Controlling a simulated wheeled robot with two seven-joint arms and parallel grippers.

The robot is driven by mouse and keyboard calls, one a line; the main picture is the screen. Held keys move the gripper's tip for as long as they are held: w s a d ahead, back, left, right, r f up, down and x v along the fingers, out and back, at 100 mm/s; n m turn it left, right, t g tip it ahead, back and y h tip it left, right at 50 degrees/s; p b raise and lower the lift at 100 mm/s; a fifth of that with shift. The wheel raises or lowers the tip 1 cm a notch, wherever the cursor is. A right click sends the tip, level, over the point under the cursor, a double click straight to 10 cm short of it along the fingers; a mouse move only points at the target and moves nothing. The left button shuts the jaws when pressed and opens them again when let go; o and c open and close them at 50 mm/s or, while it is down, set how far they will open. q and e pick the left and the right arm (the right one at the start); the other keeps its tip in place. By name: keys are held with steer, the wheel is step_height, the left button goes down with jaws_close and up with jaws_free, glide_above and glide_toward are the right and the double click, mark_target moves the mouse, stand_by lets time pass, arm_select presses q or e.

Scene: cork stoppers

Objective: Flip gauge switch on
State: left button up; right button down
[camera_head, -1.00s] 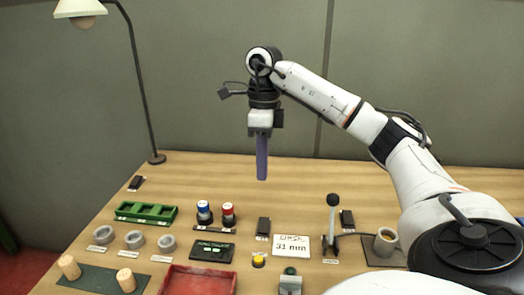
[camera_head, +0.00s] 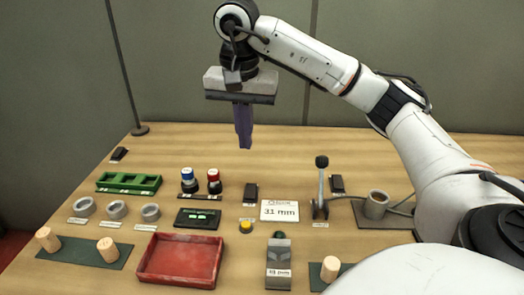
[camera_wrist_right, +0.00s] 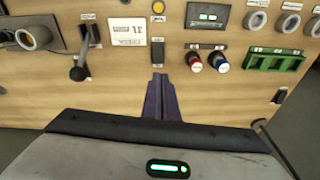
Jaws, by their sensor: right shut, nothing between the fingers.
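My right gripper (camera_head: 244,142) is shut and empty, its purple fingers pointing down above the far part of the table. In the right wrist view its fingers (camera_wrist_right: 160,98) meet. Below and apart from it stand small black switches: one in the middle (camera_head: 250,193), one by the lever (camera_head: 337,184), one at the far left (camera_head: 119,154). Their labels are too small to read, so I cannot tell which is the gauge switch or how each is set. A black gauge box (camera_head: 198,217) shows lit green marks. My left gripper is not in view.
Red and blue-topped posts (camera_head: 214,183), a green rack (camera_head: 128,183), grey rings (camera_head: 117,210) and a red tray (camera_head: 180,260) stand left of centre. A tall lever (camera_head: 321,180) and a cup (camera_head: 376,204) stand at right. The table's far strip is clear.

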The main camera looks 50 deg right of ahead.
mark_target(249, 186)
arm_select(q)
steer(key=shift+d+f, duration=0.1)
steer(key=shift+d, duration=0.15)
arm_select(e)
steer(key=shift+a+r+n, duration=0.1)
steer(key=shift+a+n, duration=0.05)
steer(key=shift+n, duration=0.55)
